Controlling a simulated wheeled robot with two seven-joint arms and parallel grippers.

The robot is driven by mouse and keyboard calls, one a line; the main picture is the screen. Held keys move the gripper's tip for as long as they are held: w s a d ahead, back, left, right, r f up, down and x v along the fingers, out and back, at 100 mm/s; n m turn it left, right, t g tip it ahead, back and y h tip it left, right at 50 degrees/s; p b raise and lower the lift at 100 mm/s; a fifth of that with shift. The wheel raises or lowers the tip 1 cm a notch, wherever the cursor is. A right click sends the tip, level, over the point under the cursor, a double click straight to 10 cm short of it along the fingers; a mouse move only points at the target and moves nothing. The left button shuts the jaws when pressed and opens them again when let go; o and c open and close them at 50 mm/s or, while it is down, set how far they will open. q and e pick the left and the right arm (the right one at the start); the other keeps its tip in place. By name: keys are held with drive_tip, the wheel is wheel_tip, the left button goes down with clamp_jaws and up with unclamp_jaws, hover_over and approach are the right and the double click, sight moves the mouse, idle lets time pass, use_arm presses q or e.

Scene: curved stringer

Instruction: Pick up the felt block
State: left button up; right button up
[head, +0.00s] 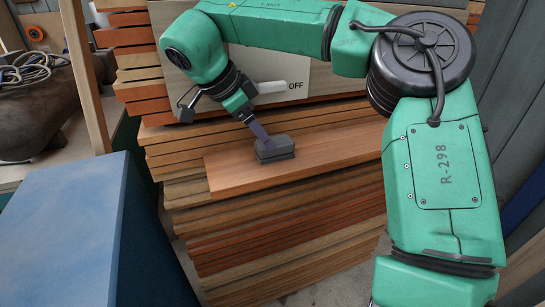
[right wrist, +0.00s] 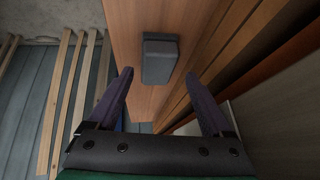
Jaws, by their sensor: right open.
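The felt block (head: 275,149) is a small dark grey block. It lies on a reddish-brown board on top of the stacked timber. In the right wrist view the felt block (right wrist: 160,60) shows just beyond the fingertips, roughly centred between them. My right gripper (head: 262,134) is just above and beside the block in the head view, its purple fingers pointing down at it. In the right wrist view the right gripper (right wrist: 159,76) has its fingers wide apart with nothing held. Whether a finger touches the block cannot be told. My left gripper is not in view.
The reddish-brown board (head: 345,145) tops a tall timber stack (head: 285,235). A pale panel marked OFF (head: 315,82) stands behind the block. A blue box-like surface (head: 60,225) is at the lower left. Coiled cable (head: 30,68) lies at the far left.

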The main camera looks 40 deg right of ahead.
drive_tip(key=shift+s+d+f+p, duration=0.3)
drive_tip(key=shift+d+f+p, duration=0.45)
drive_tip(key=shift+p, duration=0.25)
drive_tip(key=x, duration=0.2)
drive_tip(key=shift+s+d+f+p, duration=0.1)
drive_tip(key=shift+d+f+p, duration=0.05)
drive_tip(key=shift+f+p, duration=0.2)
drive_tip(key=shift+d+f, duration=0.1)
drive_tip(key=shift+f, duration=0.1)
clamp_jaws()
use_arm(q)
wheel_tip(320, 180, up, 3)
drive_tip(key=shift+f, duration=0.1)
use_arm(e)
drive_tip(key=shift+r, duration=0.1)
